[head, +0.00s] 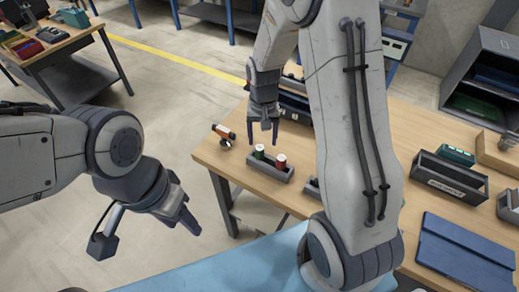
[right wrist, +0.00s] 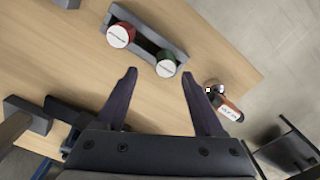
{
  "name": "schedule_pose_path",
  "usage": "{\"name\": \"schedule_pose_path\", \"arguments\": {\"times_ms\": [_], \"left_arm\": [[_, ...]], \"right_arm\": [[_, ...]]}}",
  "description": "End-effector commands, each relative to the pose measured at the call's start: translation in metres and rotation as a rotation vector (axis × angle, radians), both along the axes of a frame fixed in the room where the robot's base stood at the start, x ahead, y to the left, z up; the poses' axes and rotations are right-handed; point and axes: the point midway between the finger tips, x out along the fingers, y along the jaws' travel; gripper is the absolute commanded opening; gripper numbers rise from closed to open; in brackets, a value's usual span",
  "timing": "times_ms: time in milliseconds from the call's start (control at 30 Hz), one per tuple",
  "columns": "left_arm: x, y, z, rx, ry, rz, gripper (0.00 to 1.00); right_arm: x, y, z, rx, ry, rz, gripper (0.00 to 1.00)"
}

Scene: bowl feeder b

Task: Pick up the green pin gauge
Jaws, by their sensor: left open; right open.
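The green pin gauge (head: 259,152) stands upright in a small grey holder (head: 264,170) near the table's edge. It has a white labelled top, and in the right wrist view the green pin gauge (right wrist: 166,66) is at the holder's near end. A red pin gauge (head: 281,162) stands beside it; it also shows in the right wrist view (right wrist: 120,36). My right gripper (head: 263,141) is open just above the green pin gauge, its fingers (right wrist: 159,74) apart with nothing between them. My left gripper (head: 190,226) is open and empty, off the table at the left.
An orange and white tool (head: 223,134) lies on the wooden table (head: 215,158), left of the holder; it also shows in the right wrist view (right wrist: 227,107). Dark bins (head: 447,184) and a blue case (head: 463,250) are at the right. My right arm hides the table's middle.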

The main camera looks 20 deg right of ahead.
Motion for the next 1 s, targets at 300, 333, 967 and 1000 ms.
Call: {"name": "schedule_pose_path", "arguments": {"times_ms": [300,333,967,1000], "left_arm": [[0.000,0.000,0.012,0.000,0.000,0.000,0.50],[0.000,0.000,0.014,0.000,0.000,0.001,0.50],[0.000,0.000,0.020,0.000,0.000,0.001,0.50],[0.000,0.000,0.020,0.000,0.000,0.001,0.50]], "right_arm": [[0.000,0.006,-0.027,0.000,0.005,0.005,0.70],[0.000,0.007,-0.031,0.000,0.006,0.005,0.70],[0.002,0.008,-0.063,0.001,0.000,0.003,0.24],[0.002,0.008,-0.063,0.001,0.000,0.003,0.09]]}}
